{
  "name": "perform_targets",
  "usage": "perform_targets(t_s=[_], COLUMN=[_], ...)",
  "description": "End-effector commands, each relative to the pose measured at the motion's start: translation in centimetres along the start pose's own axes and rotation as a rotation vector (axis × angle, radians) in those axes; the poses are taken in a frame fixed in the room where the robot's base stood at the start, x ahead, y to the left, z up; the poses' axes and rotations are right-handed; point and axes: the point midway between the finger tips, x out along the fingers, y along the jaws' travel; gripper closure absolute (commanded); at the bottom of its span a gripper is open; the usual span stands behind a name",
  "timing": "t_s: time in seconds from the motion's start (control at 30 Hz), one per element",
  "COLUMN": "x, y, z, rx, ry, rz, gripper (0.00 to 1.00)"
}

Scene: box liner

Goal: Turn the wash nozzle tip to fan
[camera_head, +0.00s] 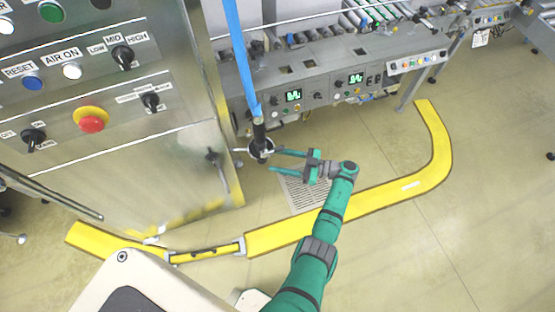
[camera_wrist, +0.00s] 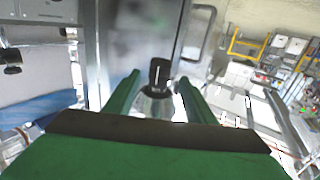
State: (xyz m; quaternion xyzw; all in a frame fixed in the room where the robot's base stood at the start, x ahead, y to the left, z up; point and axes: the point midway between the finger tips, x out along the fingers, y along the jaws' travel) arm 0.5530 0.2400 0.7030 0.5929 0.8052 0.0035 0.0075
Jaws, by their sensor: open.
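The wash nozzle (camera_head: 260,146) hangs at the lower end of a blue hose (camera_head: 241,50) in the head view. It has a black body and a metallic tip with small side lugs. My gripper (camera_head: 272,162) is open, its two green fingers reaching left toward the tip. In the wrist view, the nozzle (camera_wrist: 158,78) shows a black part with a white mark above a round metallic part. It lies between the spread fingers of my gripper (camera_wrist: 160,90). I cannot tell whether either finger touches it. The tip's lower part is partly hidden by my gripper's body.
A steel control cabinet (camera_head: 130,120) with knobs and buttons stands close at the left, its door handle (camera_head: 216,165) near the nozzle. A conveyor machine (camera_head: 320,75) runs behind. A yellow floor guard (camera_head: 350,203) curves below my arm, and a floor grate (camera_head: 305,192) lies beneath the gripper.

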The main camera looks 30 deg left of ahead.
Motion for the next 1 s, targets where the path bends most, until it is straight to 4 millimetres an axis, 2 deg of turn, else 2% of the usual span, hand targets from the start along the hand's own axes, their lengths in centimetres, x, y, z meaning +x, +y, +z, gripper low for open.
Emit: perform_targets(t_s=[0.43, 0.57, 0.7, 0.87, 1.0], x=[0.2, 0.4, -0.4, -0.6, -1.2], y=[0.1, 0.7, 1.2, 0.0, -1.6], z=[0.1, 0.4, 0.5, 0.3, -0.1], rx=[-0.014, -0.059, -0.119, -0.184, -0.235], ry=[0.01, 0.041, 0.075, 0.115, 0.144], rz=[0.034, 0.159, 0.344, 0.499, 0.64], gripper=[0.5, 0.5, 0.5, 0.5, 0.5])
